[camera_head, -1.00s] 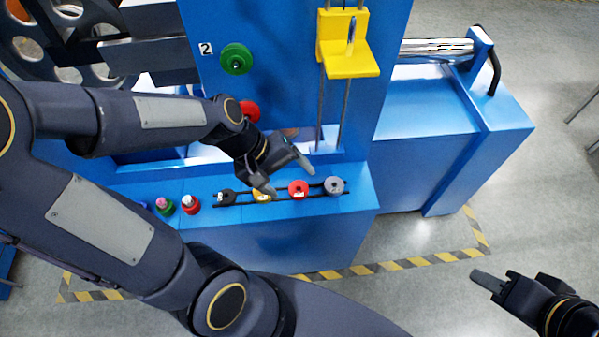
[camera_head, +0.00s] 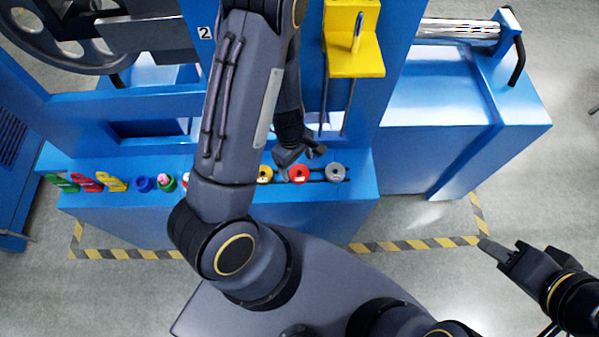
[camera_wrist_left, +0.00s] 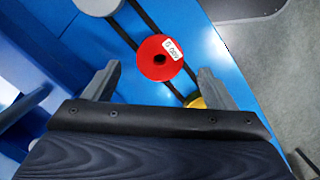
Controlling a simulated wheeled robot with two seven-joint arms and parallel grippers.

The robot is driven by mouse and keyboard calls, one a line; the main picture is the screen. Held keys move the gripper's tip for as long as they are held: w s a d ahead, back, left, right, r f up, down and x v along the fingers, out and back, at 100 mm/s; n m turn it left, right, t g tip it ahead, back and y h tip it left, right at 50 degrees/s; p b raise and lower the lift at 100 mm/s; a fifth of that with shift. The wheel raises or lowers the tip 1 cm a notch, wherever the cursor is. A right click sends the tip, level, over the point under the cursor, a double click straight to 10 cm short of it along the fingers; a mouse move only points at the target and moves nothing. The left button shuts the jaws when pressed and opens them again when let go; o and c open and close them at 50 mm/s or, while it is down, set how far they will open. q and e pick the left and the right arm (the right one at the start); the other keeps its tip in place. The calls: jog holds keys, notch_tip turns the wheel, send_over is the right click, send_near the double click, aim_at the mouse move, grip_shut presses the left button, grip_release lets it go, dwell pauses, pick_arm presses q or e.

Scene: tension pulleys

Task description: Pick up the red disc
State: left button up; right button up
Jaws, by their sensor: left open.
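The red disc (camera_head: 299,174) sits on a black two-bar rack on the blue ledge, between the yellow disc (camera_head: 265,174) and the grey disc (camera_head: 336,172). In the left wrist view the red disc (camera_wrist_left: 160,58) shows a dark centre hole and a white label. My left gripper (camera_head: 302,160) is just behind the red disc in the head view. In the wrist view its two fingers (camera_wrist_left: 157,82) are apart and empty, with the disc lying ahead between them, slightly beyond the tips. My right gripper (camera_head: 499,252) is off to the lower right, away from the ledge; its jaw gap is unclear.
The grey disc (camera_wrist_left: 97,5) and the yellow disc (camera_wrist_left: 197,102) lie close on either side along the rack. A yellow bracket (camera_head: 353,52) stands on the blue machine behind. Green, red and yellow pieces (camera_head: 88,182) lie at the ledge's left. Floor at right is clear.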

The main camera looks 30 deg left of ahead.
aim_at(299, 169)
pick_arm(q)
jog(key=f, duration=0.3)
jog(key=shift+d+f, duration=0.3)
jog(key=c, duration=1.3)
jog(key=shift+c, duration=0.2)
jog(key=shift+r, duration=0.15)
jog(key=shift+r, duration=0.55)
jog(key=s+a+r+p, duration=0.1)
jog(key=s+a+r, duration=0.1)
jog(key=s+r, duration=0.4)
jog(key=s+a+r+p, duration=0.1)
jog(key=s+a+r, duration=0.1)
jog(key=s+r, duration=0.3)
jog(key=shift+s+a+r, duration=0.35)
jog(key=shift+s+a, duration=0.05)
jog(key=shift+s, duration=0.8)
